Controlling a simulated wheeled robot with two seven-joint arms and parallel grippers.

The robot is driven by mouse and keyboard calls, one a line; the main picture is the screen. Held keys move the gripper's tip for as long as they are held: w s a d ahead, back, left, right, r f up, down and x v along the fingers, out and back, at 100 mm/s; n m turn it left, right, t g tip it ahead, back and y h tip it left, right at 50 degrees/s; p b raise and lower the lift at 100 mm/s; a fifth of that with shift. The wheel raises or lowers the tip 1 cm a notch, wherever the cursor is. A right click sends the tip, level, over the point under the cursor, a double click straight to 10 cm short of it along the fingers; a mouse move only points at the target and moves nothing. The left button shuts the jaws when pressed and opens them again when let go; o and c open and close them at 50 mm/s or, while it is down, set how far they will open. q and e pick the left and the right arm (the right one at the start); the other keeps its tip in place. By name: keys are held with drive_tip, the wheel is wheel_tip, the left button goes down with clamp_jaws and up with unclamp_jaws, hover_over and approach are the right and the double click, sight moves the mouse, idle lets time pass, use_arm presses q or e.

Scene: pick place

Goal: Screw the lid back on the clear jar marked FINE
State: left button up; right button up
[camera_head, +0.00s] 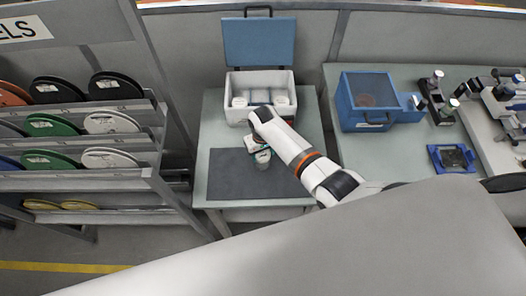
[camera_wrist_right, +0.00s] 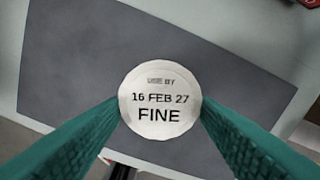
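A round white lid (camera_wrist_right: 160,100) marked "16 FEB 27" and "FINE" faces the right wrist camera. The green fingers of my right gripper (camera_wrist_right: 161,108) come in from both sides, and their tips meet its rim, so the gripper looks shut on it. In the head view my right gripper (camera_head: 257,146) is low over the dark mat, at a small clear or greyish jar (camera_head: 263,158). In the wrist view the lid hides whatever is beneath it, so I cannot tell how it sits on the jar. My left gripper is out of view.
The dark mat (camera_head: 228,178) lies on a grey table (camera_head: 213,115), mostly bare. Behind it stands an open white box (camera_head: 236,82) with a blue lid (camera_head: 258,41) and white-topped containers inside. A spool rack (camera_head: 150,172) is left; a blue case (camera_head: 375,127) is on the right bench.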

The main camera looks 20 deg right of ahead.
drive_tip(key=shift+c, duration=0.2)
drive_tip(key=shift+a+m+p, duration=0.15)
drive_tip(key=shift+m+p, duration=0.3)
drive_tip(key=shift+m, duration=0.65)
drive_tip(key=shift+f+m, duration=0.1)
drive_tip(key=shift+m, duration=0.9)
drive_tip(key=m+p, duration=0.1)
drive_tip(key=m, duration=0.1)
drive_tip(key=shift+a+m, duration=0.1)
drive_tip(key=shift+m, duration=0.9)
drive_tip(key=m, duration=0.3)
drive_tip(key=shift+w+a, duration=0.1)
drive_tip(key=shift+m, duration=0.5)
